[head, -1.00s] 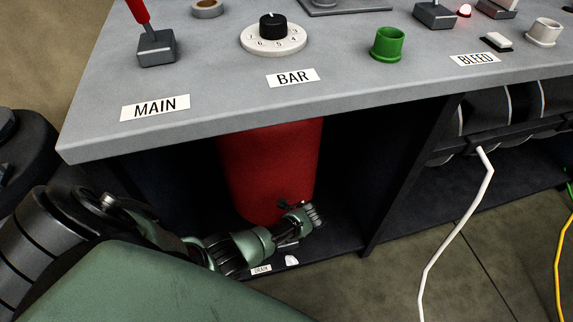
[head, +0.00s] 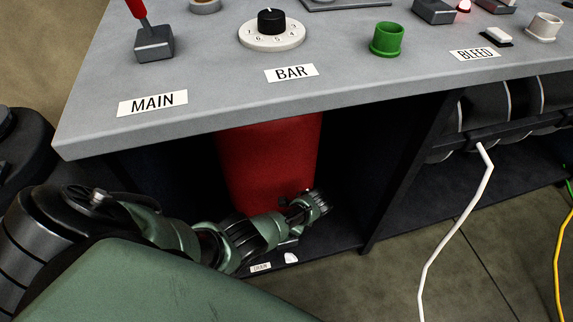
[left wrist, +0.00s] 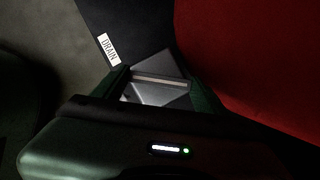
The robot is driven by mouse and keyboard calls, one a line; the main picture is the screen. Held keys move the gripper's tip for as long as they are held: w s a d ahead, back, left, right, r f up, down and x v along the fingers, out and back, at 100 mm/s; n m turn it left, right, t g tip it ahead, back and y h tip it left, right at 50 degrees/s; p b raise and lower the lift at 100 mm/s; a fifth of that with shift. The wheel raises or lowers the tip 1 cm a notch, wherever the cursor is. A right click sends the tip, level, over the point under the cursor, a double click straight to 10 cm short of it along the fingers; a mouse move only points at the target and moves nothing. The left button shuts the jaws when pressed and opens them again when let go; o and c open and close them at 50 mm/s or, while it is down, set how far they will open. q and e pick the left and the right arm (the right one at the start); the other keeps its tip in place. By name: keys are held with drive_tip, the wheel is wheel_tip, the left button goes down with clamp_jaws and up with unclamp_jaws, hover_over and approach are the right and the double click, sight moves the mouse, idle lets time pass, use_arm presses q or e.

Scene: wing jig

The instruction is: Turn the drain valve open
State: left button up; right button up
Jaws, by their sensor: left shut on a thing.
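My left arm reaches in from the left under the bench, and its gripper (head: 316,203) is low in front of the red tank (head: 268,160). In the left wrist view, the gripper (left wrist: 160,88) is shut on a grey part between its fingers, which I take as the drain valve's handle (left wrist: 155,92). The handle's angle is hard to read in the dim light. The DRAIN label (head: 261,267) lies on the bay's front edge, and it also shows in the left wrist view (left wrist: 109,49). The valve body is hidden by my gripper in the head view. My right gripper is not in view.
The bench top (head: 215,95) overhangs my left arm. The bay's dark side panel (head: 405,180) stands to the right of my gripper. A small white piece (head: 291,258) sits beside the label. A white cable (head: 452,225) hangs farther right.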

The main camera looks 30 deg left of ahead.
use_arm(q)
drive_tip(key=o, duration=1.3)
drive_tip(key=shift+o, duration=0.4)
drive_tip(key=shift+w+a+r, duration=0.1)
drive_tip(key=shift+w, duration=0.05)
